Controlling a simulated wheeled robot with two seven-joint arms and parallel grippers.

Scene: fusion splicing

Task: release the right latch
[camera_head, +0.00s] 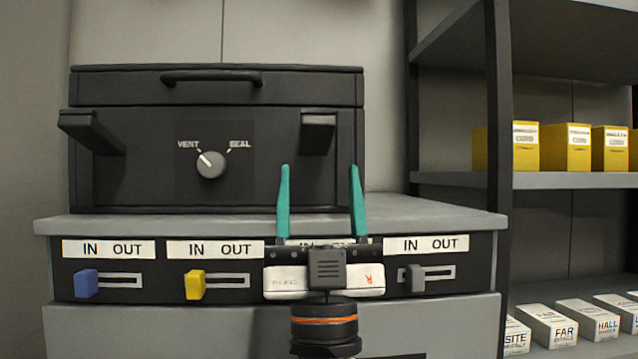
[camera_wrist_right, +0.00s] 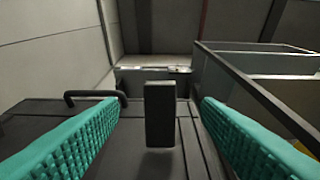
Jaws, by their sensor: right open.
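The black case (camera_head: 130,88) stands on a grey cabinet. Its right latch (camera_head: 318,120) is a dark block at the upper right of the front face. It also shows in the right wrist view (camera_wrist_right: 160,115), centred between my fingers. My right gripper (camera_head: 320,170) is open, its two teal fingers pointing up and forward, one to each side of the latch's line. I see no finger touching the latch; the exact depth gap is hard to tell. The left latch (camera_head: 90,132) sticks out at the case's other side. My left gripper is not in view.
A dial (camera_head: 210,165) on the case points toward VENT. Below are IN/OUT sliders: blue (camera_head: 87,284), yellow (camera_head: 195,285) and grey (camera_head: 414,279); my right gripper hides part of this row. A shelf at right holds yellow boxes (camera_head: 565,148) and white boxes (camera_head: 550,325).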

